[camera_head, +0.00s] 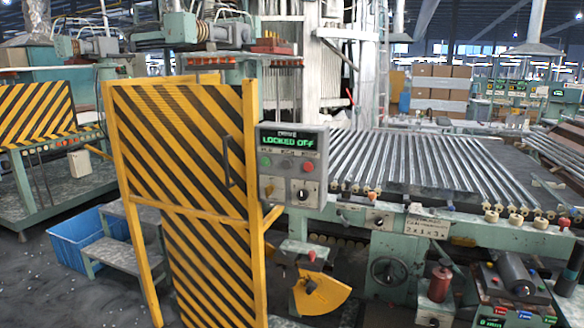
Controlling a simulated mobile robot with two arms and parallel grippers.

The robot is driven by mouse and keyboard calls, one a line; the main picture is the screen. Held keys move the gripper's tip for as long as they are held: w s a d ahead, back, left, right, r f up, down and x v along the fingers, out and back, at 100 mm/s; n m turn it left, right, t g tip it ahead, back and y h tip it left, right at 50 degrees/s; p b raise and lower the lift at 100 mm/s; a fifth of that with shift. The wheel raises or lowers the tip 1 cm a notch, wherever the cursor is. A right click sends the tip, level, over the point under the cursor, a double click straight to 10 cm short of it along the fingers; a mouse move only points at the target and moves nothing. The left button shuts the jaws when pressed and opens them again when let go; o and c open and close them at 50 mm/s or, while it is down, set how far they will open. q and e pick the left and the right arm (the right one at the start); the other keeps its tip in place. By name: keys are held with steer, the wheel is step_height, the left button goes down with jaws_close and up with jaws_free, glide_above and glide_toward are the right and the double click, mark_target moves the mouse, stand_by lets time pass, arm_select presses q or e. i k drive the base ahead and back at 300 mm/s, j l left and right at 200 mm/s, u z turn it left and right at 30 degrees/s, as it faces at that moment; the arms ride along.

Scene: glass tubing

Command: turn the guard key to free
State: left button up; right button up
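A grey control box (289,173) stands beside the striped guard door. Neither of my grippers is in view.
A bed of glass tubes (420,160) lies right of the box. A yellow sector plate (322,294) sits low in front. A red cylinder (439,284) and a small dark device (515,275) are lower right. A blue crate (82,240) and grey steps (112,255) stand left.

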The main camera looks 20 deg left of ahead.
mark_target(270, 189)
steer(key=i+j, duration=0.1)
steer(key=j, duration=0.3)
steer(key=i+j+u, duration=0.1)
steer(key=j, duration=0.35)
steer(key=i+j+u, duration=0.1)
steer(key=j, duration=0.3)
steer(key=i+j, duration=0.2)
steer(key=j, duration=0.2)
